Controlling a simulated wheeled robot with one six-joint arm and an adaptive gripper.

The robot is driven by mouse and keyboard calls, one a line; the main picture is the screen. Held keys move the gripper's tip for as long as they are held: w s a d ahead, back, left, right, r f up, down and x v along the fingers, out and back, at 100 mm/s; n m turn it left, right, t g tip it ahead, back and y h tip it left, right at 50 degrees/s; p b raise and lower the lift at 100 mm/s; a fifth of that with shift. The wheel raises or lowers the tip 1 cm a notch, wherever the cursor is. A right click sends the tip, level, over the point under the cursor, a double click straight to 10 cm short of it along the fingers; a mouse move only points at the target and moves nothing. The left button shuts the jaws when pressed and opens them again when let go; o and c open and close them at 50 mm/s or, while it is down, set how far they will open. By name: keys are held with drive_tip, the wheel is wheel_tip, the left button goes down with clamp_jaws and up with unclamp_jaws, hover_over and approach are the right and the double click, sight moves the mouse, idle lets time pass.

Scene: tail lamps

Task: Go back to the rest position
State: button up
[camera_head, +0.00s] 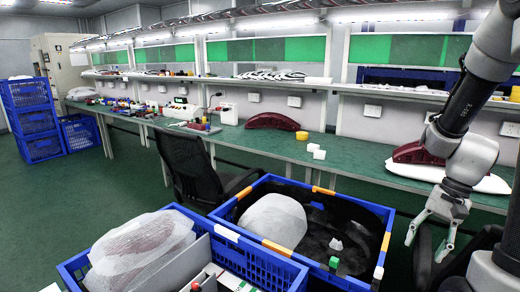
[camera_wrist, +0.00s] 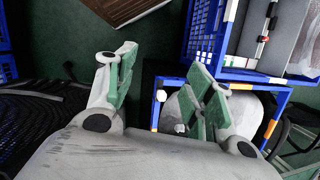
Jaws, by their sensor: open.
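My gripper (camera_head: 424,250) hangs at the right of the head view, pointing down, with its fingers apart and nothing between them. It also shows open and empty in the wrist view (camera_wrist: 162,84). It is in front of the workbench and right of the black-lined blue crate (camera_head: 388,222). A dark red tail lamp (camera_head: 275,121) lies on the green bench. Another dark red lamp (camera_head: 415,154) lies on a white pad, partly hidden by my arm.
A front blue crate (camera_head: 262,262) holds a white-wrapped lamp (camera_head: 140,250). The black-lined crate holds a pale wrapped thing (camera_head: 272,219). A black chair (camera_head: 190,168) stands by the green workbench (camera_head: 345,150). Blue crates (camera_head: 30,120) are stacked far left. Open green floor lies at left.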

drive_tip(key=s+a+r+n+t+h, duration=0.1)
drive_tip(key=s+r+n, duration=0.3)
drive_tip(key=r, duration=0.5)
drive_tip(key=s+a+r+n+t+h, duration=0.2)
drive_tip(key=s+a+r+n+t, duration=0.1)
drive_tip(key=r, duration=0.5)
drive_tip(key=shift+s+a+r+n+t, duration=0.3)
drive_tip(key=shift+s+r+n+t, duration=0.05)
drive_tip(key=shift+s+n+t, duration=0.4)
